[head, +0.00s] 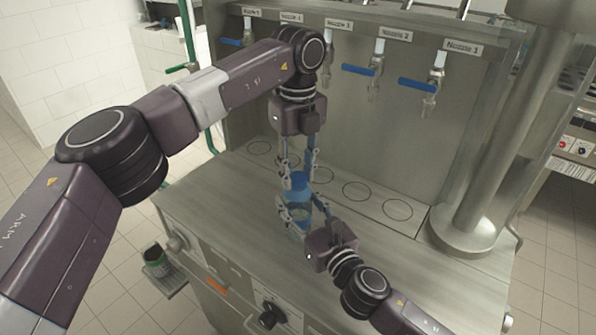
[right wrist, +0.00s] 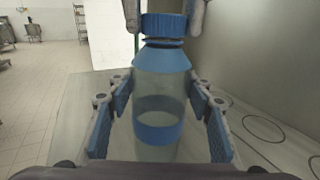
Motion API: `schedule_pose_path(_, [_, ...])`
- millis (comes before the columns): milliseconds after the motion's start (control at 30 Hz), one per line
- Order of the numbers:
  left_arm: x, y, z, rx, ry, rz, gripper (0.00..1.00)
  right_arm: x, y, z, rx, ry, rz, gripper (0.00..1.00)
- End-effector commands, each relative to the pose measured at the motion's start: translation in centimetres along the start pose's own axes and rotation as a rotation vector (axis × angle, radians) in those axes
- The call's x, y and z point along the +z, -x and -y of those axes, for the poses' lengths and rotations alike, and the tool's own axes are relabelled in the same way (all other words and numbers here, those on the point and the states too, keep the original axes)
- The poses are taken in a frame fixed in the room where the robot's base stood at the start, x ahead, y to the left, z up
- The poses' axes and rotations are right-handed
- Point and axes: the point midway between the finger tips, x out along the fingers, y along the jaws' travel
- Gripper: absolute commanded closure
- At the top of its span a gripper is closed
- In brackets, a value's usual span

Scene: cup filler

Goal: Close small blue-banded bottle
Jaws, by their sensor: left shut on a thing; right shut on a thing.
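The small blue-banded bottle (right wrist: 160,100) stands upright in the right wrist view, clear with a blue shoulder and a blue band. Its blue cap (right wrist: 165,25) sits on top at the neck, with a ring just below it. My left gripper (head: 298,178) comes down from above and is shut on the cap; its fingertips flank the cap at the top of the right wrist view. My right gripper (right wrist: 160,128) is shut around the bottle's body from the side. In the head view the bottle (head: 298,212) is partly hidden by both grippers.
A metal counter (head: 230,215) lies below, with ringed cup spots (head: 356,190) along its back. Above these, nozzles with blue levers (head: 418,85) hang from the back panel. A thick steel column (head: 490,150) stands at right. The left counter surface is clear.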

Motion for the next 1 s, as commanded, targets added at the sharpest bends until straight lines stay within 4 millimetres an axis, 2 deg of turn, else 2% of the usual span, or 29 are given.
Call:
schedule_pose_path(100, [0.01, 0.03, 0.01, 0.0, 0.0, 0.0, 0.99, -0.01, 0.0, -0.02, 0.001, 0.0, 0.0, 1.0])
schedule_pose_path(267, [0.02, 0.03, 0.01, 0.0, -0.083, 0.001, 0.99, -0.01, 0.0, -0.03, 0.001, 0.0, 0.0, 1.0])
schedule_pose_path(1000, [0.09, -0.03, 0.02, 0.001, -1.421, 0.003, 1.0, 0.0, 0.01, -0.05, 0.001, 0.0, 0.0, 1.0])
